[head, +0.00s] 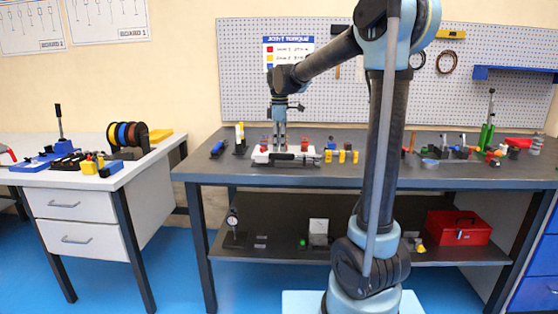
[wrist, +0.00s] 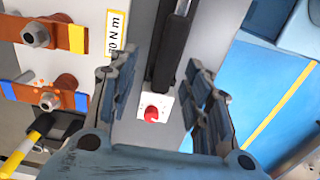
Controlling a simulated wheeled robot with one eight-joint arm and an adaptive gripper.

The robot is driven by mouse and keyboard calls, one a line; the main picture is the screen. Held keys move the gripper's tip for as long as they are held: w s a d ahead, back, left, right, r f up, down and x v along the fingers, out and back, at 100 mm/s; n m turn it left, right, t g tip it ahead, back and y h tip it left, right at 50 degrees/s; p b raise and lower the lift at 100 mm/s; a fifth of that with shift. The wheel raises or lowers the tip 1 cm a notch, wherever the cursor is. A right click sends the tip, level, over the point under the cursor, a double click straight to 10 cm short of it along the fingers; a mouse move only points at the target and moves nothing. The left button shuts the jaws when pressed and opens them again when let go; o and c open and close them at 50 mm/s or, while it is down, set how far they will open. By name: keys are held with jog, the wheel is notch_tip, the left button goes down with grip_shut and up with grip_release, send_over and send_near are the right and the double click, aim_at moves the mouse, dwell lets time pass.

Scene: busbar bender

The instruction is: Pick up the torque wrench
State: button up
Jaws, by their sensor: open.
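The torque wrench appears to be the black-handled tool (wrist: 172,50) in the wrist view, with a silver shaft at its top end. In the head view a dark bar (head: 290,157), likely the same wrench, lies along the front of a white block on the long bench. My gripper (head: 279,143) points down over it. In the wrist view my gripper (wrist: 160,88) is open, one finger on each side of the black handle. I see no clear contact. The wrench's head is out of the wrist view.
Copper bars with bolts (wrist: 45,98) and yellow and blue marks sit left of my fingers. Small coloured parts (head: 342,156) stand right of my gripper on the bench (head: 225,172).

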aim_at(280, 154)
jog(key=f, duration=0.4)
jog(key=shift+s+d, duration=0.2)
jog(key=shift+s, duration=0.2)
jog(key=shift+f, duration=0.6)
jog(key=shift+c, duration=0.6)
grip_shut()
